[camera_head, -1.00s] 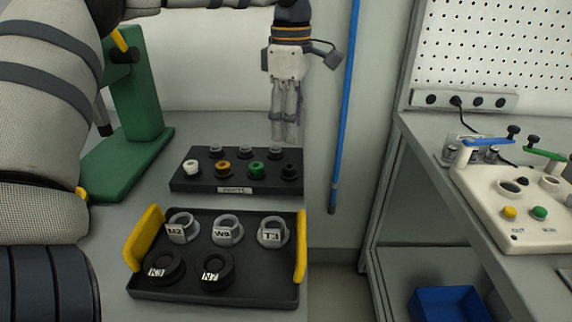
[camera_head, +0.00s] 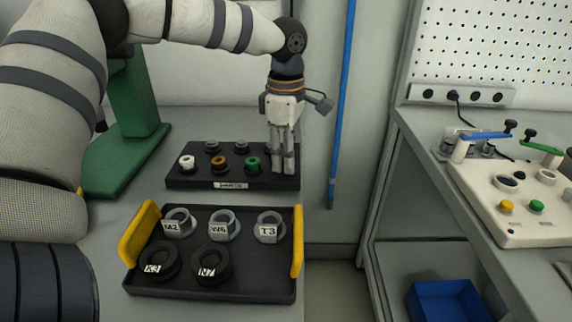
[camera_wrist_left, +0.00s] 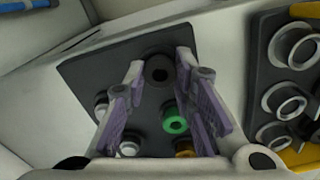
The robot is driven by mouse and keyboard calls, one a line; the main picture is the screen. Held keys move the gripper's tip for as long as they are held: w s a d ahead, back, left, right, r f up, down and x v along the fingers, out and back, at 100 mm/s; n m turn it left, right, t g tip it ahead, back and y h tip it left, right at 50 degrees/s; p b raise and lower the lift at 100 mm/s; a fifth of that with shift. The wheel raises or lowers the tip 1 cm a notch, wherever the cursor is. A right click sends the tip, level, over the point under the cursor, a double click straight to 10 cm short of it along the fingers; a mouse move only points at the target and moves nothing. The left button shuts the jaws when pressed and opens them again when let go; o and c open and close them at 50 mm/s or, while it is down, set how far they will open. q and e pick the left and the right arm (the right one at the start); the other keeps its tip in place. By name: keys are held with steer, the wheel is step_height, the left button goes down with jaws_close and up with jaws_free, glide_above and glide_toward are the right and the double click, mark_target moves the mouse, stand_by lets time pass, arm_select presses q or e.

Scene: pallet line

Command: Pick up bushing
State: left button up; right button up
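A black rack (camera_head: 195,182) holds small bushings. In its front row are a white bushing (camera_head: 187,162), an orange-brown bushing (camera_head: 219,164) and a green bushing (camera_head: 252,165). A black bushing (camera_wrist_left: 158,72) shows in the left wrist view, between and just beyond my fingertips. In the head view my fingers hide it at the rack's right end. My left gripper (camera_head: 283,168) points down there, its fingers apart on either side of the black bushing. I cannot tell whether they touch it. The green bushing also shows in the wrist view (camera_wrist_left: 175,124). My right gripper is not in view.
A black tray (camera_head: 205,287) with yellow handles holds several labelled rings in front of the rack. A green stand (camera_head: 125,160) is at the left. A blue pole (camera_head: 341,120) stands right of the arm. A bench with a white fixture (camera_head: 512,225) is at the right.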

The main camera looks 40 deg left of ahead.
arm_select(q)
step_height(320, 180, up, 4)
steer(key=shift+f, duration=0.2)
steer(key=s+r+p, duration=0.2)
steer(key=s+r, duration=0.7)
steer(key=s, duration=0.5)
steer(key=shift+a+r, duration=0.25)
steer(key=shift+a, duration=0.1)
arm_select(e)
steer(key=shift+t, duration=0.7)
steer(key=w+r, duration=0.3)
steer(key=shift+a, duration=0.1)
